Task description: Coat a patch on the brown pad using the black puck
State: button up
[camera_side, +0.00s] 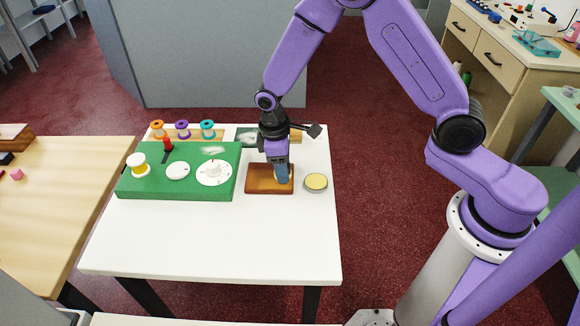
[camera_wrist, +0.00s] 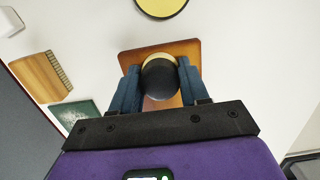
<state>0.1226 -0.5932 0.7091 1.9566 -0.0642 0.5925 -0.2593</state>
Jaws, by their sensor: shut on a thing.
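The brown pad (camera_side: 262,186) lies on the white table, right of the green board. In the wrist view the pad (camera_wrist: 186,48) lies beneath my gripper. My gripper (camera_side: 283,178) points down over the pad's right half. In the wrist view its blue fingers (camera_wrist: 160,82) are shut on the black puck (camera_wrist: 160,78), one on each side. A cream edge shows along the puck's far side. A pale area shows on the pad just below the puck in that view. The puck is mostly hidden by the fingers in the side view. I cannot tell whether it touches the pad.
A round yellow-topped tin (camera_side: 316,182) stands close right of the pad. The green board (camera_side: 140,187) at left holds white discs, a yellow spool and a red-handled tool. Several coloured spools (camera_side: 182,130) stand behind it. The table front (camera_side: 215,240) is clear.

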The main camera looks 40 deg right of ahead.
aim_at(252, 170)
jog(key=shift+w+a, duration=3.25)
jog(key=shift+w+d, duration=0.5)
jog(key=shift+d, duration=0.15)
jog(key=shift+s+d, duration=0.2)
jog(key=shift+d, duration=0.1)
jog(key=shift+s+d, duration=3.7)
jog(key=shift+s, duration=0.05)
jog(key=shift+s+d+r, duration=0.1)
jog(key=shift+r, duration=0.1)
notch_tip(252, 170, up, 8)
jog(key=shift+f, duration=0.15)
